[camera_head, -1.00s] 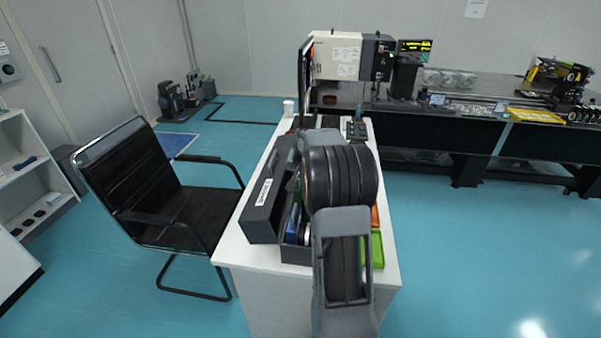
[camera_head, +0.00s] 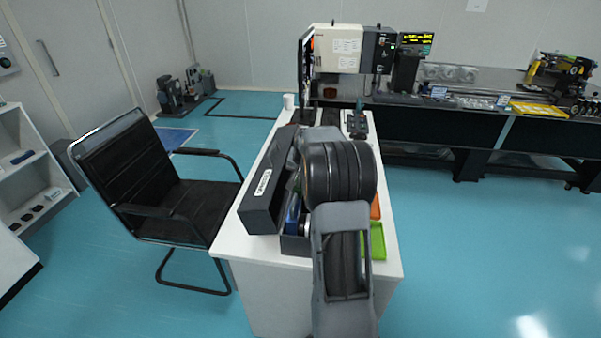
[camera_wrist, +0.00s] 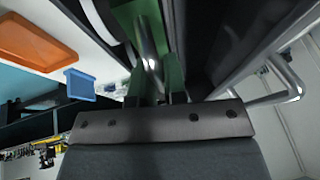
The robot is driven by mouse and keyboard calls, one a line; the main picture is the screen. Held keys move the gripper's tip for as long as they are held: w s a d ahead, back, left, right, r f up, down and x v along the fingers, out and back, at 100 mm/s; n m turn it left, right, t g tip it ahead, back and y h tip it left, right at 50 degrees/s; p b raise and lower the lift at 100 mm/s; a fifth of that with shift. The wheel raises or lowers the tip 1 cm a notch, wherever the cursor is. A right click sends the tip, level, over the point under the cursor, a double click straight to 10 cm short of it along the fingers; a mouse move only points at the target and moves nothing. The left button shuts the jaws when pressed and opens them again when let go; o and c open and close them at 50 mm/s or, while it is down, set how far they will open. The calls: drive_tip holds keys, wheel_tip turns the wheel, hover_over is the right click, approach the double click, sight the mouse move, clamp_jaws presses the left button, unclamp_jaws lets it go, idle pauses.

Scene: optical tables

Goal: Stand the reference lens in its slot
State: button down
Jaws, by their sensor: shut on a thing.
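In the wrist view my gripper (camera_wrist: 158,85) has green fingers closed around a shiny metal piece (camera_wrist: 149,52). Only a narrow part of that piece shows, and I cannot tell for sure whether it is the reference lens. In the head view my own arm hides the gripper and what it holds. A dark case (camera_head: 294,245) stands on the white desk, with its long dark lid (camera_head: 264,200) raised on the left and a white label on it. A blue item and a pale round item show in the case beside my arm. The slot cannot be made out.
A green tray (camera_head: 377,240) and an orange tray (camera_head: 375,207) lie right of the case; the orange tray also shows in the wrist view (camera_wrist: 35,45). A black chair (camera_head: 160,190) stands left of the white desk (camera_head: 247,240). A monitor and instruments stand at the back. Floor to the right is clear.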

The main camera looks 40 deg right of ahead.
drive_tip(key=shift+f+b, duration=0.3)
idle(0.4)
drive_tip(key=shift+c, duration=1.4)
unclamp_jaws()
drive_tip(key=shift+f, duration=0.1)
drive_tip(key=shift+r+p, duration=3.2)
drive_tip(key=shift+r, duration=1.35)
